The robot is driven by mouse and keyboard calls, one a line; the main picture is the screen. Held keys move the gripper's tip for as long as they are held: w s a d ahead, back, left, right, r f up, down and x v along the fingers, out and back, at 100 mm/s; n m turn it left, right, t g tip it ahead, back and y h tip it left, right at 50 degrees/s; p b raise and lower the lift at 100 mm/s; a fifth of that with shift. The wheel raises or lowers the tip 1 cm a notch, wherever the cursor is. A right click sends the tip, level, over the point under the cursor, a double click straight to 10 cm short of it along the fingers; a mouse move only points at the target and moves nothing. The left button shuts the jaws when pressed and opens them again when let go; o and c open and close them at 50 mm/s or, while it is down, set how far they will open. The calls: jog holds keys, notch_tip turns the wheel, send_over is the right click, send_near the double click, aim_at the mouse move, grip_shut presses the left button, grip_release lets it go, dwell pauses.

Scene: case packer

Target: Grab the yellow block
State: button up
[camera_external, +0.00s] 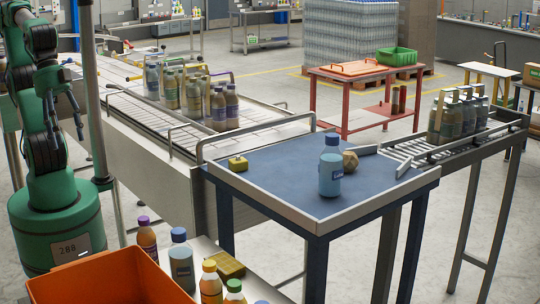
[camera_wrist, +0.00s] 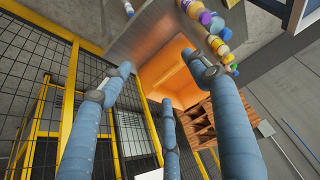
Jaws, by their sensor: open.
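A small yellow block (camera_external: 237,163) lies on the blue-topped table (camera_external: 275,165), near its left back edge. A second, larger, dull yellow block (camera_external: 228,265) lies among bottles at the bottom, beside the orange bin (camera_external: 110,277). My gripper (camera_external: 66,125) hangs at the far left above my green base, well apart from both blocks. In the wrist view my gripper's blue fingers (camera_wrist: 158,82) are spread with nothing between them. I cannot make out a yellow block in the wrist view.
A blue bottle (camera_external: 330,168) and a brown round object (camera_external: 350,160) stand right of the small block. Metal rails (camera_external: 205,150) edge the conveyor behind it. Several bottles (camera_external: 181,262) stand beside the bin. The wrist view shows the orange bin (camera_wrist: 172,72) and yellow-framed mesh fencing (camera_wrist: 72,85).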

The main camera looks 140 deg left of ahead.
jog(key=shift+o, duration=0.4)
jog(key=w+a+r+n+g+p, duration=0.1)
jog(key=w+a+n+p, duration=0.1)
jog(key=w+a+n, duration=0.4)
jog(key=w+a+r+n+g+y+p, duration=0.1)
jog(key=w+a+r+n+p, duration=0.15)
jog(key=a+n, duration=0.65)
jog(key=w+a+r+n+g+p, duration=0.15)
jog(key=w+a+n, duration=0.3)
jog(key=a, duration=0.55)
jog(key=s+a+f+n+p, duration=0.1)
jog(key=a+f+n, duration=0.2)
jog(key=a, duration=0.6)
jog(key=s+a+f+n+g+p, duration=0.1)
jog(key=s+a+f+n+p, duration=0.1)
jog(key=a+n, duration=0.5)
jog(key=s+a+f+n+g+h+p, duration=0.1)
jog(key=s+a+f+n+p, duration=0.1)
jog(key=a+n, duration=0.4)
jog(key=a+f, duration=0.1)
jog(key=a, duration=0.4)
jog(key=shift+s+f, duration=0.15)
jog(key=shift+f, duration=0.15)
jog(key=shift+f, duration=0.1)
send_over(238, 164)
jog(key=s+a, duration=0.2)
jog(key=shift+d+f, duration=0.2)
jog(key=shift+f, duration=4)
